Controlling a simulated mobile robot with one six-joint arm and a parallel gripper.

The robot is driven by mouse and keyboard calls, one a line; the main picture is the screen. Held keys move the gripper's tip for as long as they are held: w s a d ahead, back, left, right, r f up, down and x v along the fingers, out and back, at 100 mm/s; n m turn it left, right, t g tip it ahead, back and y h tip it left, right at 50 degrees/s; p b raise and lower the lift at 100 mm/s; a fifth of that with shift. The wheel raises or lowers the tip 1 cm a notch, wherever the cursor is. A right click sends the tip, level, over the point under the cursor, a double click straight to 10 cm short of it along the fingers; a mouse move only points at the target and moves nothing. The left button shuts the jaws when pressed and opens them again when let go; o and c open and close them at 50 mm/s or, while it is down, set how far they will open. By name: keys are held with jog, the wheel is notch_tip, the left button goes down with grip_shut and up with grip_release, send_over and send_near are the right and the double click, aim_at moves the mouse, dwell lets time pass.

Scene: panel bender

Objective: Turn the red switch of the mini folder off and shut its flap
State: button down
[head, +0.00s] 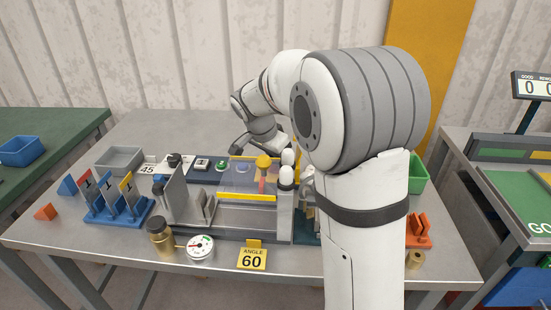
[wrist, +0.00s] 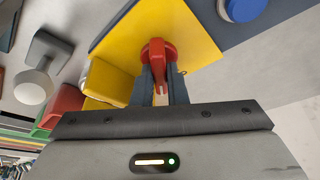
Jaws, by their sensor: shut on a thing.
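The mini folder (head: 248,216) stands in the middle of the bench, with a grey bed and a yellow bar. A clear, yellow-edged panel, seemingly its flap (head: 238,176), shows behind the bar; I cannot tell its exact position. In the wrist view the red switch (wrist: 158,50) sits on a yellow plate (wrist: 198,35). My gripper (wrist: 159,85) has its two fingers closed on the switch's handle. In the head view my gripper (head: 262,138) is behind the folder, and the switch is hidden there.
A green button (head: 221,165) is left of my gripper. A blue stand with coloured pieces (head: 117,210) is at the left, and a brass weight (head: 161,238) and a dial gauge (head: 200,247) stand in front. My arm covers the bench's right part.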

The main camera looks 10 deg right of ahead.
jog(key=c, duration=1.4)
grip_release()
jog(key=shift+c, duration=0.2)
jog(key=p+v, duration=0.1)
jog(key=v, duration=0.6)
jog(key=shift+s+r, duration=0.1)
jog(key=shift+r, duration=0.3)
